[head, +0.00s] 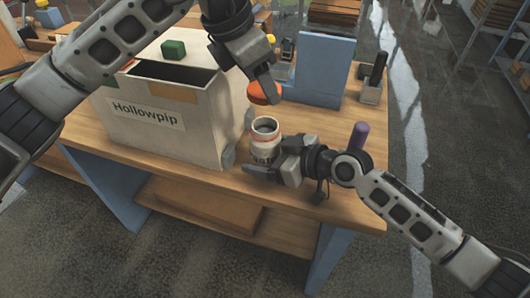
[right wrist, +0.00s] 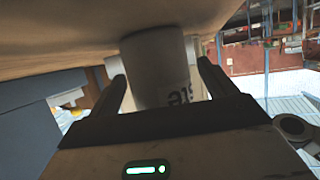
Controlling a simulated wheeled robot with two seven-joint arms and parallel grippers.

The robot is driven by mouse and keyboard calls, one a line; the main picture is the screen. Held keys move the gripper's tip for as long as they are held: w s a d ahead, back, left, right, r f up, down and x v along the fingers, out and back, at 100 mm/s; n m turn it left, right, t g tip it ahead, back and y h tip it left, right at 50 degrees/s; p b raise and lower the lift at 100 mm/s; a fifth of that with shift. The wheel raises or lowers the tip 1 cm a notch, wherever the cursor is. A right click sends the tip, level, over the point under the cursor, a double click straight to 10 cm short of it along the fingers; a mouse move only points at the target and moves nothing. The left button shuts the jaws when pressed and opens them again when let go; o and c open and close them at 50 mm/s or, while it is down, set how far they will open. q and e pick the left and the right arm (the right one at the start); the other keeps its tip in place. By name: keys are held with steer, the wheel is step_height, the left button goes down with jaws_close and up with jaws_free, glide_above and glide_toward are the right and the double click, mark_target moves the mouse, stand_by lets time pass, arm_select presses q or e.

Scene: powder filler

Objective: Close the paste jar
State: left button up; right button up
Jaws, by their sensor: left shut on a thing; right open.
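The white paste jar (head: 264,146) stands upright on the table near its front edge, with its mouth open. My left gripper (head: 268,88) is shut on the orange-red lid (head: 264,93) and holds it above the jar, apart from it. My right gripper (head: 268,172) is open at the jar's lower front. In the right wrist view the jar (right wrist: 156,70) sits between the two fingers (right wrist: 162,92), with part of its printed label showing. Whether the fingers touch the jar cannot be told.
A blue panel (head: 323,70) stands behind. A purple cylinder (head: 359,136) stands to the right on the wooden table (head: 330,205). A dark holder (head: 373,88) is farther back.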

steer(key=shift+c, duration=0.2)
steer(key=c, duration=1.4)
arm_select(q)
steer(key=shift+f, duration=2.45)
steer(key=shift+f, duration=0.9)
steer(key=shift+f, duration=0.5)
